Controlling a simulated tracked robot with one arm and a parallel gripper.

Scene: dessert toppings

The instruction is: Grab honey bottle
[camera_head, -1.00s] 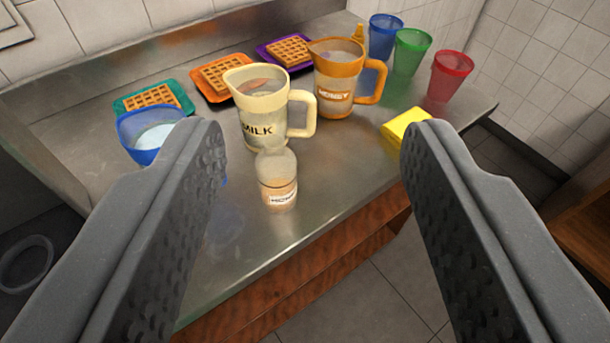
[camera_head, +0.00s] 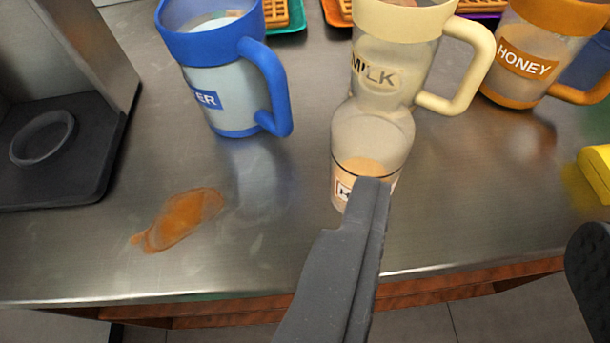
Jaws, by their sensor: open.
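A small clear bottle (camera_head: 370,137) stands upright near the front edge of the counter, with amber content low inside. Its label starts with "H"; the rest is hidden behind my left finger. My gripper (camera_head: 478,212) is open and empty. Its left finger tip overlaps the lower part of the bottle in the picture; I cannot tell if they touch. The right finger is far to the right, partly out of frame. The bottle lies at the left finger, not centred between the fingers. An orange pitcher (camera_head: 521,85) labelled "HONEY" stands at the back right.
A cream milk pitcher (camera_head: 395,52) stands right behind the bottle. A blue pitcher (camera_head: 222,96) stands to its left. An orange spill (camera_head: 182,219) lies on the metal counter (camera_head: 70,245). A yellow sponge-like block (camera_head: 599,166) is at the right. A dark machine (camera_head: 60,150) stands at the left.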

